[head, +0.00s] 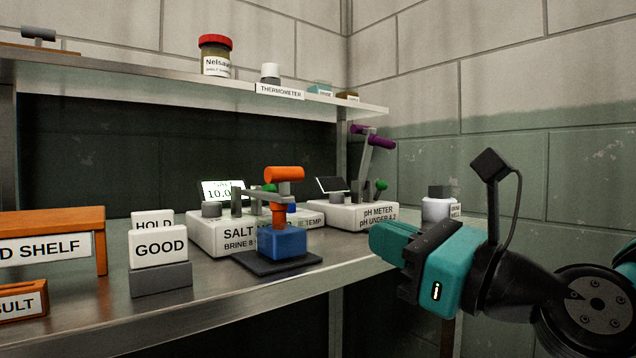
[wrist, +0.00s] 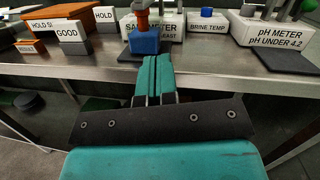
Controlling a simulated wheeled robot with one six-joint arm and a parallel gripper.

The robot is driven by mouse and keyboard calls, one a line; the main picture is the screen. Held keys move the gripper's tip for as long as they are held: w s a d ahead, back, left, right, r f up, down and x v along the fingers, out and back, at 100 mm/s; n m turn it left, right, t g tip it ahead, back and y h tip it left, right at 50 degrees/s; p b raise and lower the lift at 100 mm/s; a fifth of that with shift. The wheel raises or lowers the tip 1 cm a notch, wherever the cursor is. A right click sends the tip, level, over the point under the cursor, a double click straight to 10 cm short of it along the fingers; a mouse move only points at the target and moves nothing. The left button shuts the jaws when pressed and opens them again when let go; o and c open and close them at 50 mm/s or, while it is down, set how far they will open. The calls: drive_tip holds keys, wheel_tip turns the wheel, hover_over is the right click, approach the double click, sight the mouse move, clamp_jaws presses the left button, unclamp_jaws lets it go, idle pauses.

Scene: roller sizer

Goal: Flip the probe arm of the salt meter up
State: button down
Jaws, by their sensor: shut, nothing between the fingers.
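The salt meter (head: 212,232) is a white box on the bench with a lit display (head: 223,190). Its grey probe arm (head: 258,195) lies about level, reaching forward over a blue block or cup (head: 283,243) on a dark pad. An orange cylindrical handle (head: 285,173) stands at its front end; the probe's lower tip is hidden at the blue block. In the wrist view the blue block (wrist: 145,44) is just beyond my fingertips. My gripper (head: 384,241) is shut and empty, near the bench's front edge; its closed teal fingers (wrist: 156,62) point at the block, apart from the handle.
The pH meter (head: 362,215) stands right of the salt meter, its purple-handled arm (head: 369,150) raised. GOOD (head: 160,248) and HOLD (head: 153,219) signs and an orange shelf stand left. An overhead shelf (head: 150,78) holds a jar. Bare bench (head: 215,295) lies in front.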

drive_tip(key=p+x, duration=0.3)
drive_tip(key=r+p+x, duration=0.1)
drive_tip(key=p+x, duration=0.2)
drive_tip(key=r+p+x, duration=0.1)
drive_tip(key=p+x, duration=0.2)
drive_tip(key=x, duration=0.1)
drive_tip(key=shift+s+p, duration=0.2)
drive_tip(key=shift+p, duration=0.2)
drive_tip(key=shift+w+a+r+p, duration=0.35)
drive_tip(key=shift+a+r+p, duration=0.1)
drive_tip(key=shift+p, duration=0.1)
drive_tip(key=shift+r, duration=0.1)
